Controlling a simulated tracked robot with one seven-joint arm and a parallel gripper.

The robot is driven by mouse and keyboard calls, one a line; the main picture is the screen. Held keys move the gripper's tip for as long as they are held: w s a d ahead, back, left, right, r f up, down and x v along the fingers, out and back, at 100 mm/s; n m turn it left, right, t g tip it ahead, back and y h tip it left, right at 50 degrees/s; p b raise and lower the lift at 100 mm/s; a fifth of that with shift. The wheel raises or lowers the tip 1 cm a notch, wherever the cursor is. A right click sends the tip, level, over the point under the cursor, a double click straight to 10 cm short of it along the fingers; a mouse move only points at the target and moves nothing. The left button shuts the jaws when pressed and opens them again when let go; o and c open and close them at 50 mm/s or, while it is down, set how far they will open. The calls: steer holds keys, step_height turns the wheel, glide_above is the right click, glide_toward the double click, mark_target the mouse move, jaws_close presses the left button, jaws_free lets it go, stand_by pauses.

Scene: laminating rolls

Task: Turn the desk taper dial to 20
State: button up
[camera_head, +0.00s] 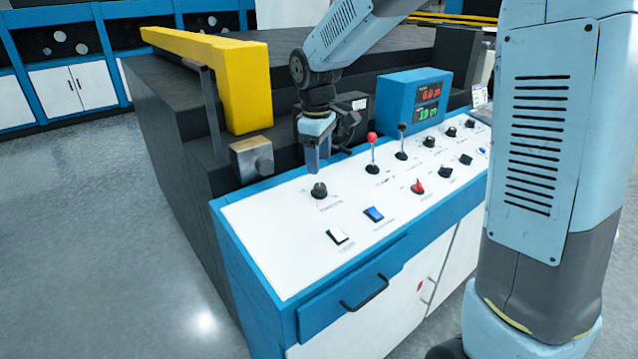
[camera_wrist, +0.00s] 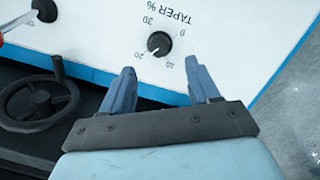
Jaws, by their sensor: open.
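The taper dial is a black round knob (camera_head: 319,190) at the near left end of the white control panel (camera_head: 290,240). In the wrist view the knob (camera_wrist: 159,43) sits below upside-down "TAPER %" lettering, with 0, 10, 20 and 30 around it. A small pale mark on the knob seems to lie on its lower-left side, towards 20, but it is too small to be sure. My gripper (camera_head: 318,158) points down above the panel, close to the knob. Its two fingers (camera_wrist: 160,76) are apart and empty, and the knob shows just beyond the gap between their tips.
Levers with a red ball (camera_head: 372,138) and a black ball (camera_head: 402,128) rise to the right of the dial. White (camera_head: 337,236) and blue (camera_head: 374,214) rocker switches lie in front. A blue display box (camera_head: 415,78) stands behind. A handwheel (camera_wrist: 38,104) shows in the wrist view.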

mark_target(320, 186)
steer(key=f, duration=0.8)
steer(key=shift+w+d, duration=0.15)
steer(key=shift+w, duration=0.1)
steer(key=c, duration=1)
steer(key=shift+c, duration=0.2)
